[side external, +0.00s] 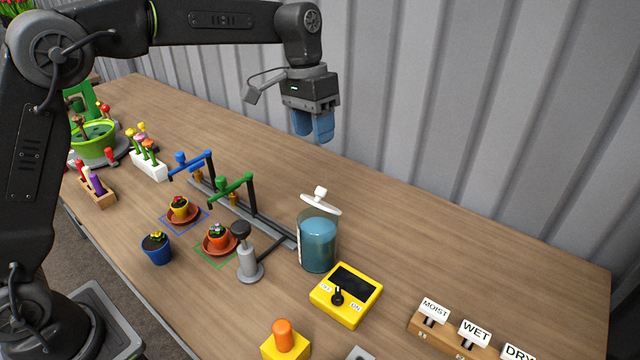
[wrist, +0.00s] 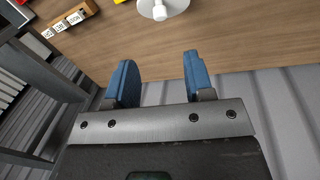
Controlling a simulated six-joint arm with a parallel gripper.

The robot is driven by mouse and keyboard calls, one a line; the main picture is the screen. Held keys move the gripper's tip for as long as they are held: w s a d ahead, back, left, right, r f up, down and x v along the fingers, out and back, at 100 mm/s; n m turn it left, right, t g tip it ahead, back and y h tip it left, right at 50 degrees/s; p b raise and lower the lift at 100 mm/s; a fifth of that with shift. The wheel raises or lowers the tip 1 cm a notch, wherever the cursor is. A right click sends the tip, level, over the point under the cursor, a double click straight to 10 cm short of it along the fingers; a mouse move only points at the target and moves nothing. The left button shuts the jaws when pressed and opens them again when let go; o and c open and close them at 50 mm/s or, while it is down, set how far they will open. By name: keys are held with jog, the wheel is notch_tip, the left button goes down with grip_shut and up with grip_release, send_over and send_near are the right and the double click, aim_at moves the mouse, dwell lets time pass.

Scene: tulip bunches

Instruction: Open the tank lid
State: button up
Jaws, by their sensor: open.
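The tank (side external: 318,245) is a clear cylinder with blue liquid, standing on the table in the side external view. Its white lid (side external: 321,204) with a small knob sits at the tank's top and looks slanted there; I cannot tell how tightly it is seated. In the wrist view the lid (wrist: 162,8) shows at the top edge, partly cut off. My gripper (side external: 314,132) points down, open and empty, above and behind the tank, clear of it. Its two blue fingers are spread in the wrist view (wrist: 158,62).
A yellow switch box (side external: 346,295) stands right of the tank. A grey-based black-topped pump (side external: 248,255) and a green tap arm (side external: 232,186) are to the left. Sign blocks (side external: 455,335) are at front right. The table behind the tank is clear up to the corrugated wall.

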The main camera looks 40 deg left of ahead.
jog(key=f, duration=0.4)
jog(key=d+f, duration=0.1)
jog(key=f, duration=0.3)
jog(key=d+f, duration=0.1)
jog(key=f, duration=0.3)
jog(key=shift+s, duration=0.2)
jog(key=shift+c, duration=0.4)
grip_shut()
